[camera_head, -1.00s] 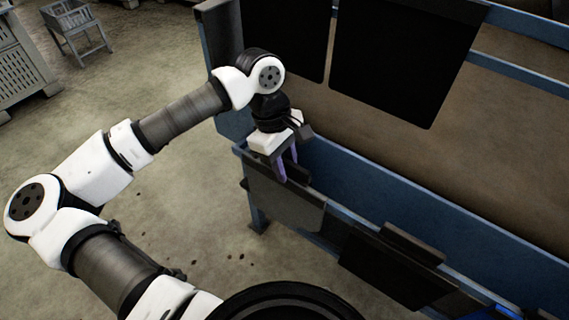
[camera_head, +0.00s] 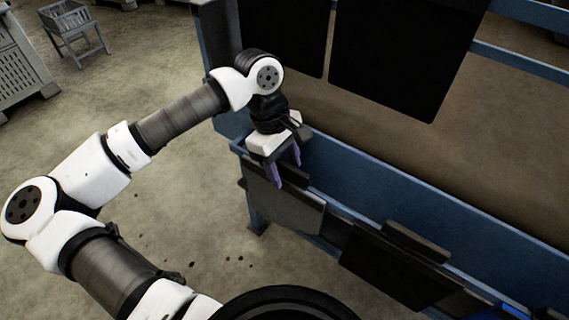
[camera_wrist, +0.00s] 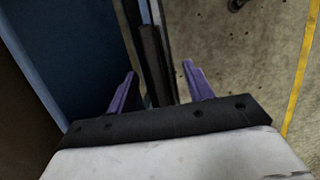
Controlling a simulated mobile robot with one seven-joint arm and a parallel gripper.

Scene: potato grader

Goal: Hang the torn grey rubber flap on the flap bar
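A dark grey flap (camera_head: 290,207) hangs on the outer side of the blue trough, below my gripper. A dark strip along its top stands up near the trough's rim. I cannot make out a tear. My gripper (camera_head: 286,174) points down with its two purple fingers apart, just over the flap's top edge. In the wrist view the fingers of my gripper (camera_wrist: 159,72) are open, with a dark upright strip (camera_wrist: 154,65) seen between them. I cannot tell whether a finger touches it. Two large black flaps (camera_head: 400,60) hang at the upper part of the machine.
A black flap (camera_head: 395,268) with a raised top strip hangs farther right on the trough. The blue trough wall (camera_head: 370,190) runs right from my gripper. A blue post (camera_head: 222,60) stands behind my wrist. The concrete floor at left is open; a grey stand (camera_head: 72,35) is far back.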

